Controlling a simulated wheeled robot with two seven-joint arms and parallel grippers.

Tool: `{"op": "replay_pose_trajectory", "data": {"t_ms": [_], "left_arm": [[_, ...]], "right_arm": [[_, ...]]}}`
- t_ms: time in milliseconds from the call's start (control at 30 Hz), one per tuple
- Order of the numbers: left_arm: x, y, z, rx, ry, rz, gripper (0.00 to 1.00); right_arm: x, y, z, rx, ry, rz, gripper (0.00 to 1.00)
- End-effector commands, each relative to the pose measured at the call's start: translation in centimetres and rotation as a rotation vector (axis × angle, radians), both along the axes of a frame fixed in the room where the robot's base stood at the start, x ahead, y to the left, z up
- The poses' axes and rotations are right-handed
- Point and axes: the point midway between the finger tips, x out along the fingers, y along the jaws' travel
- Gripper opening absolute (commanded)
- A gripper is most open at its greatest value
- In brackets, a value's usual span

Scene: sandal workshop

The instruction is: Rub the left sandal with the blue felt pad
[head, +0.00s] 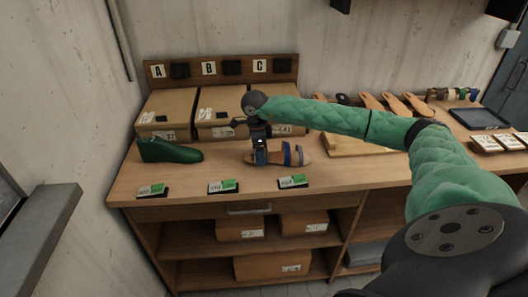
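One sandal (279,158) with a tan sole and blue straps lies on the workbench, below the box under letter C. My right arm comes in from the right, and its gripper (260,151) points down over the sandal's left end. The fingertips are at or just above that end; contact cannot be told. Something dark blue shows at the fingertips, but I cannot tell whether it is the felt pad or a strap. Whether the fingers are open or shut is too small to see. My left gripper is not in view.
A green shoe form (168,151) stands left of the sandal. Cardboard boxes (167,110) line the back under letters A, B and C. Green-and-white cards (223,187) lie along the front edge. A wooden board (350,146) and several soles (395,104) are to the right.

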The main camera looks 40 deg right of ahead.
Motion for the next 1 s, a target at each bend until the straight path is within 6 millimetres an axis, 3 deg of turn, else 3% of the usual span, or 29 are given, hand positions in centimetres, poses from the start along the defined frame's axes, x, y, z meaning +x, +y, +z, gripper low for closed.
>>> {"op": "replay_pose_trajectory", "data": {"t_ms": [1000], "left_arm": [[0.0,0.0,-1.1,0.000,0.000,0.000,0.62]], "right_arm": [[2.2,3.5,0.1,0.001,-0.001,0.000,0.42]]}}
